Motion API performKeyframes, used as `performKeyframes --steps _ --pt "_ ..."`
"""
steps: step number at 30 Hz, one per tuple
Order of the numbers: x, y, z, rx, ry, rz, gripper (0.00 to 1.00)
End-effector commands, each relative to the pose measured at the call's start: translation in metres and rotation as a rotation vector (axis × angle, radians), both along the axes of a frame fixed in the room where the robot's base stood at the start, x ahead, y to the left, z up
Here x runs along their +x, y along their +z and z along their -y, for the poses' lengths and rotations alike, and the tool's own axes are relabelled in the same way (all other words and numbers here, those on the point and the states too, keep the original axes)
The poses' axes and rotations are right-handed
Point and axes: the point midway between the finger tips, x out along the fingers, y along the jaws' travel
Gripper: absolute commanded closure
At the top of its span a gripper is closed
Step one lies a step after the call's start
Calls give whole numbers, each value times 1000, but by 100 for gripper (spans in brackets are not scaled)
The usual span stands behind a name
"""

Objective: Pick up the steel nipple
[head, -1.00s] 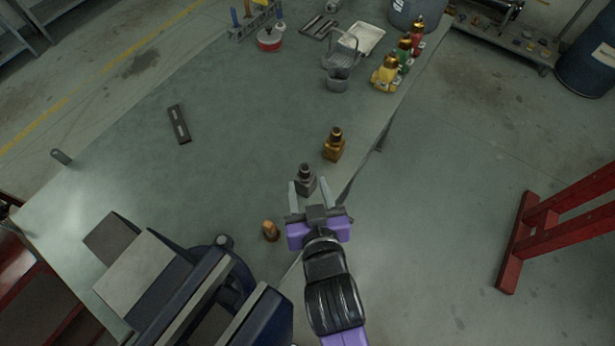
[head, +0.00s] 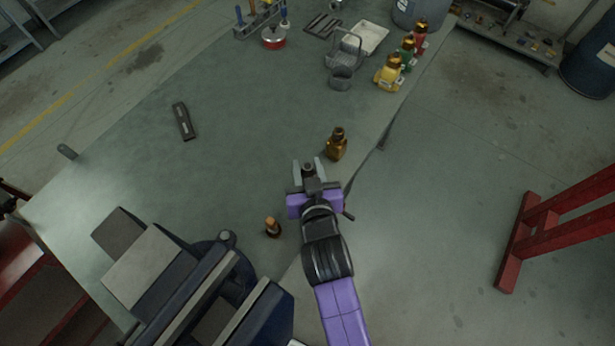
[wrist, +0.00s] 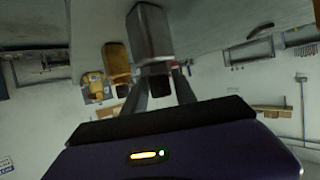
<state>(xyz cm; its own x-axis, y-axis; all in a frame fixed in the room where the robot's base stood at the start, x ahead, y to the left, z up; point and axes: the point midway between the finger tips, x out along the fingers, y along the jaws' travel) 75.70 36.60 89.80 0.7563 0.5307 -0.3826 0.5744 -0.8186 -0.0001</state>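The steel nipple (head: 308,167) is a grey piece with a dark round top and a square body, near the right edge of the bench. In the wrist view its square grey body (wrist: 150,35) fills the top centre. My gripper (head: 309,171) has one finger on each side of it, close against it, and looks shut on it. The fingers also show in the wrist view (wrist: 158,80). The nipple's lower part is hidden in the head view, and I cannot tell whether it touches the bench.
A brass fitting (head: 337,146) stands just right of my gripper. A small copper-coloured piece (head: 273,227) stands at left, near a large vise (head: 160,270). Yellow, green and red valves (head: 389,73) stand farther back.

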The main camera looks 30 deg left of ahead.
Motion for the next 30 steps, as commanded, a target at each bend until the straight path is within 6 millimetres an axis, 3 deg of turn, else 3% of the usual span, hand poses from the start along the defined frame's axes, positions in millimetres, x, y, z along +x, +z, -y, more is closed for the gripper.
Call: performKeyframes --steps 1,4,5,30 --pt "0 0 0 0 0 0 79" --pt "0 0 0 -1 0 -1 99" --pt "0 0 0 -1 0 -1 100" --pt "-2 -4 0 -2 2 -8 100"
